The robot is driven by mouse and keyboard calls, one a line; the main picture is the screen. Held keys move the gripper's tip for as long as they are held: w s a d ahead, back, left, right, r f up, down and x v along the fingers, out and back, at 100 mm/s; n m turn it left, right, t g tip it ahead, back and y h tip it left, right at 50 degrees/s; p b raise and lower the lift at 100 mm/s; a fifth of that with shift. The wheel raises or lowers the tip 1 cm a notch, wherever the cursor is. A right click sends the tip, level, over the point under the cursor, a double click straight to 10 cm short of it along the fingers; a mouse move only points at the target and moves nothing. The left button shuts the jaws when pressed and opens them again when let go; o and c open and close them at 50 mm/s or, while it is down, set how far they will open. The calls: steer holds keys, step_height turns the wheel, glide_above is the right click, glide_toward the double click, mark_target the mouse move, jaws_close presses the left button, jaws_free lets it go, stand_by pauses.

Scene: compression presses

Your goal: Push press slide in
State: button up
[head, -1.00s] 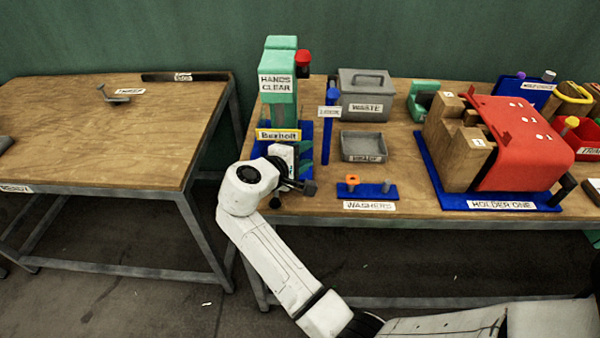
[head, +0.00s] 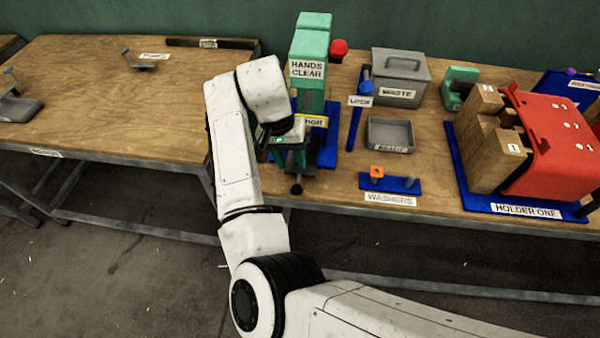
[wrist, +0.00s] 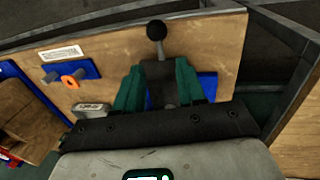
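The green press (head: 308,48), labelled HANDS CLEAR, stands on a blue base at the left end of the right bench. Its slide (wrist: 158,82) is a dark bar between two green side pieces and ends in a black ball knob (wrist: 157,30). The knob (head: 297,189) shows at the bench's front edge in the head view. My gripper (head: 290,137) is low in front of the press, over the slide's inner part. Its dark body (wrist: 160,128) fills the lower wrist view and hides the slide's inner end. Its fingertips cannot be made out.
A blue LOCK post (head: 357,108) stands just right of the press. Beyond it are a washers stand (head: 400,185), a grey tray (head: 390,134), a WASTE bin (head: 401,70) and a red holder (head: 552,145).

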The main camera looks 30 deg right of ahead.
mark_target(298, 179)
steer(key=f, duration=0.4)
steer(key=s+d+f, duration=0.1)
steer(key=f, duration=0.2)
steer(key=shift+d+p, duration=0.1)
steer(key=shift+p, duration=0.3)
steer(key=shift+w, duration=0.1)
jaws_close()
stand_by(0.9)
